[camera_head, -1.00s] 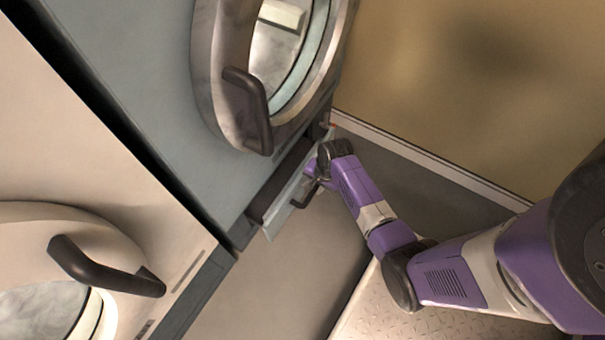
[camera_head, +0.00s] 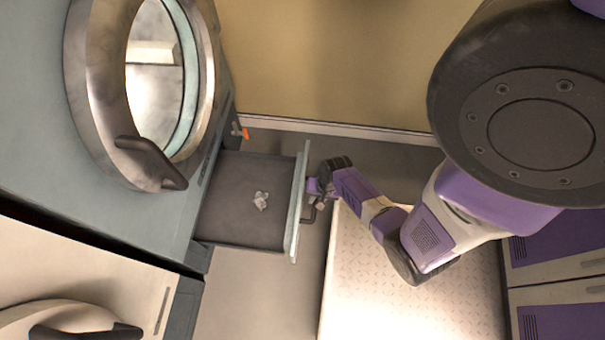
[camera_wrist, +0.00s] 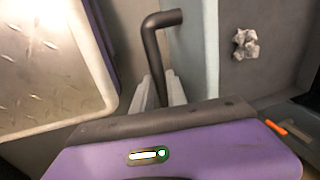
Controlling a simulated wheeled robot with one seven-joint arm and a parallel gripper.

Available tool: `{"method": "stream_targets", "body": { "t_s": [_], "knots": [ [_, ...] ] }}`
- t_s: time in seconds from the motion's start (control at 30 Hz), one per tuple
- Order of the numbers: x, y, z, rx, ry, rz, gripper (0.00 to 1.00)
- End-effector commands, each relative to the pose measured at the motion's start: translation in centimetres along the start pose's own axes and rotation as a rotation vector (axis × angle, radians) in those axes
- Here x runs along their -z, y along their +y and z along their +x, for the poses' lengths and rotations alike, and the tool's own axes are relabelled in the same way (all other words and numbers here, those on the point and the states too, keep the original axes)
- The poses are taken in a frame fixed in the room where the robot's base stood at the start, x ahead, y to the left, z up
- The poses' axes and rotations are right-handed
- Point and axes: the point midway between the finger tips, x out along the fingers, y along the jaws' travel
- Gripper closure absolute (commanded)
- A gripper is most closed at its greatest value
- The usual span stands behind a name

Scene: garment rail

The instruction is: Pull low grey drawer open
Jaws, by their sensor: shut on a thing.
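The low grey drawer (camera_head: 225,205) is well out from under the grey machine in the head view. Its floor is dark and its front panel (camera_head: 297,210) is pale blue-grey. A dark bent handle (camera_head: 307,215) sticks out from the front panel. My gripper (camera_head: 316,190) is at the handle, outside the front panel. In the wrist view my gripper's pale fingers (camera_wrist: 160,92) are shut on the dark handle (camera_wrist: 155,50); the gripped part is partly hidden between them. The drawer's inside (camera_wrist: 270,45) shows at the right of the wrist view.
A small crumpled grey-white lump (camera_head: 261,200) lies in the drawer. The grey machine has a round door (camera_head: 105,90) above the drawer. A cream machine (camera_head: 75,275) stands beside it. A tan wall (camera_head: 320,60) is behind. My pale textured base plate (camera_head: 400,300) lies close to the drawer front.

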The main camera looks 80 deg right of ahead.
Motion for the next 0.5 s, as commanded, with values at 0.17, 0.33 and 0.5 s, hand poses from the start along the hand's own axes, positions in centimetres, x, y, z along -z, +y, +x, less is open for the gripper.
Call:
{"method": "stream_targets", "body": {
  "t_s": [0.17, 0.33, 0.5],
  "knots": [
    [0.0, 1.7, -0.3, -0.001, 0.0, 0.001, 1.0],
    [0.0, 2.3, -0.4, -0.001, 0.0, 0.001, 1.0],
    [0.0, 2.3, -0.3, -0.001, 0.0, 0.0, 1.0]
  ]
}}
